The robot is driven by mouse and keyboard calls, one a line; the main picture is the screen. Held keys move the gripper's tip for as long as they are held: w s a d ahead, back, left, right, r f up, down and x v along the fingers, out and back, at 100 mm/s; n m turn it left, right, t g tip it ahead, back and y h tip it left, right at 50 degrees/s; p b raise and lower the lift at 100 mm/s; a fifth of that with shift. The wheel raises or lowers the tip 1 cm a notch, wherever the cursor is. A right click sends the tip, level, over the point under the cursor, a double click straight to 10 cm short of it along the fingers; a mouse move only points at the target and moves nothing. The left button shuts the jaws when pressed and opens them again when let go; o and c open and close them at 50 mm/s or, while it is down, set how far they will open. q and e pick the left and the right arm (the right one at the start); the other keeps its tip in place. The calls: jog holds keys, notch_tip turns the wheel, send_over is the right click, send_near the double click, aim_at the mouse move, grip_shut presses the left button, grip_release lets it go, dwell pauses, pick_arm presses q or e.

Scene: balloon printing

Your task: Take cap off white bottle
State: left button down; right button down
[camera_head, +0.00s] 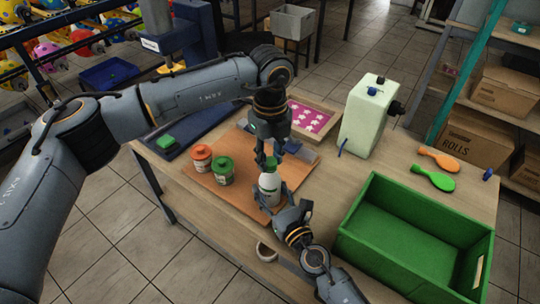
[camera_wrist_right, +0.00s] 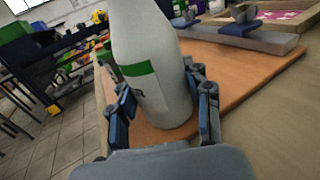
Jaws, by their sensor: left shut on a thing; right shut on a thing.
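The white bottle (camera_head: 269,186) stands upright on the orange-brown board (camera_head: 236,195), near its front right edge. Its green cap (camera_head: 271,163) shows at the top, between the fingers of my left gripper (camera_head: 268,157), which reaches down from above and is shut on it. I cannot tell whether there is a gap between cap and bottle. My right gripper (camera_head: 273,204) is shut around the bottle's lower body from the front. In the right wrist view the bottle (camera_wrist_right: 152,65) has a green band, with fingers on both sides; its top is out of frame.
An orange-lidded jar (camera_head: 201,158) and a green-lidded jar (camera_head: 222,171) stand left of the bottle. A large green crate (camera_head: 375,240) is at right. A pale green machine (camera_head: 367,120) and a pink framed screen (camera_head: 308,118) are behind. Two paddles (camera_head: 436,168) lie at the right.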

aim_at(270, 161)
pick_arm(q)
jog(key=n, duration=0.3)
jog(key=shift+n, duration=0.3)
jog(key=shift+r, duration=0.15)
jog(key=shift+r, duration=0.95)
jog(key=shift+r, duration=2)
pick_arm(e)
jog(key=c, duration=0.5)
grip_release()
